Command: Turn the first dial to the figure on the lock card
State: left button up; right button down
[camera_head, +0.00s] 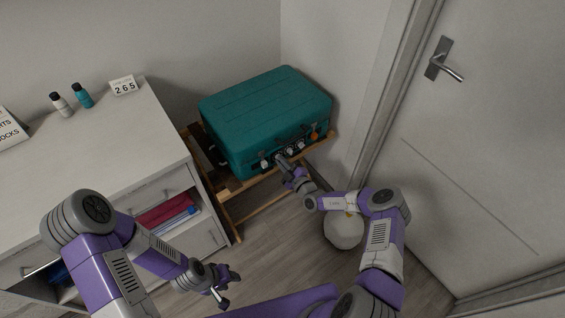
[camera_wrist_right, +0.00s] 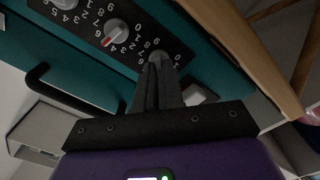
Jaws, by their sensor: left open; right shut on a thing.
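In the head view this is the leftmost dial. The middle dial (camera_wrist_right: 116,32) has a red pointer, and the third dial (camera_wrist_right: 66,3) is partly cut off. My left gripper (camera_head: 222,287) is open and empty, low over the floor.
The dresser (camera_head: 90,150) at left has an open drawer with folded cloths (camera_head: 165,215) and two small bottles (camera_head: 72,98) on top. The suitcase handle (camera_wrist_right: 60,88) is near my right gripper. A door (camera_head: 470,150) and a round white object (camera_head: 343,232) are at right.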

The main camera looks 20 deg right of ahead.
jog(key=shift+f+n+p, duration=0.1)
jog(key=shift+n+p, duration=0.8)
jog(key=shift+n, duration=1.5)
jog(key=c, duration=1.3)
grip_release()
jog(key=shift+o, duration=0.2)
jog(key=p+v, duration=0.2)
jog(key=v, duration=0.5)
jog(key=shift+s, duration=0.25)
jog(key=shift+n, duration=0.3)
